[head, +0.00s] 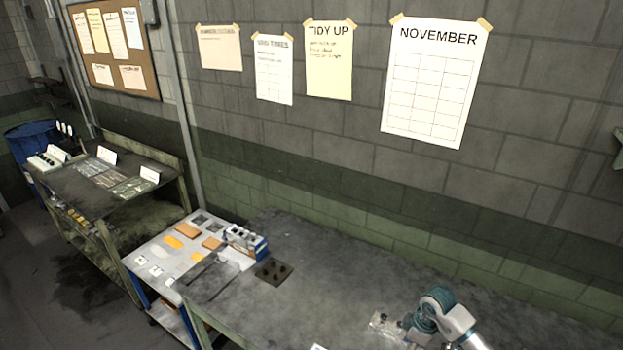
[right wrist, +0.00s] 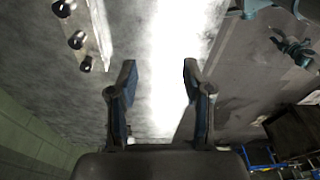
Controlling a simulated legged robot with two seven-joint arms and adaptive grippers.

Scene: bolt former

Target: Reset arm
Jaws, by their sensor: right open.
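My right gripper (right wrist: 157,78) is open in the right wrist view, with its two dark, blue-sided fingers apart and nothing between them. Beyond the fingers is a grey surface with a bright glare band. In the head view, part of my right arm, teal and silver, shows at the bottom right over the dark workbench (head: 330,285). I cannot make out its fingers there. My left gripper is in neither view.
A light strip with dark round knobs (right wrist: 78,40) lies upper left in the right wrist view. In the head view, a dark holed block (head: 273,271) and a blue-white box (head: 246,242) sit left. A parts cart (head: 158,267) adjoins the bench. Its middle is clear.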

